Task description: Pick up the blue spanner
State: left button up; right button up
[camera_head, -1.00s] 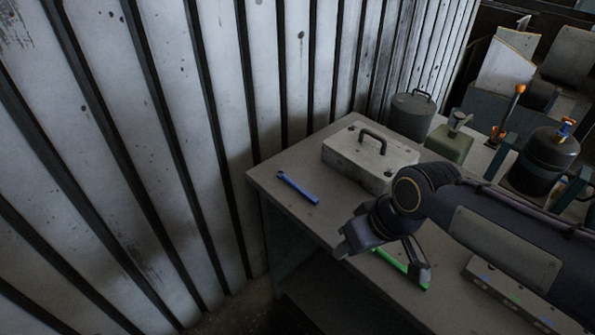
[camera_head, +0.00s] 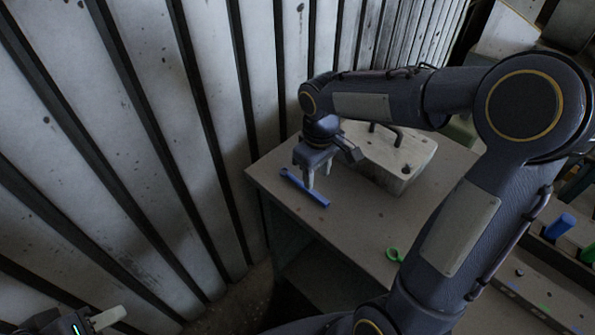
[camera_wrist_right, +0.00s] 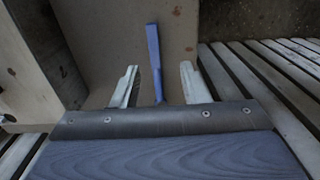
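The blue spanner (camera_head: 305,188) lies flat near the left corner of the grey table, in front of the metal box. My right gripper (camera_head: 318,180) points down just beside and above it in the head view. In the right wrist view the spanner (camera_wrist_right: 153,55) runs lengthwise between the two spread fingers of my right gripper (camera_wrist_right: 160,78), which is open and empty. The spanner's near end lies between the fingers, and no contact shows. My left gripper (camera_head: 92,322) shows only partly at the bottom left edge, away from the table; its opening is unclear.
A pale metal box (camera_head: 412,160) with a dark handle stands close behind my right gripper. A green spanner (camera_head: 394,254) lies partly hidden by my right arm. A corrugated wall (camera_head: 215,130) runs along the left. The table (camera_head: 345,235) is clear between the spanners.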

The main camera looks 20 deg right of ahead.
aim_at(314, 193)
jog(key=shift+w+f, duration=0.15)
jog(key=shift+w, duration=0.2)
jog(key=shift+w+f, duration=0.1)
jog(key=shift+f, duration=1.15)
jog(key=f, duration=0.5)
jog(key=shift+w+d+p, duration=0.2)
jog(key=shift+p, duration=0.2)
jog(key=shift+c, duration=0.4)
grip_shut()
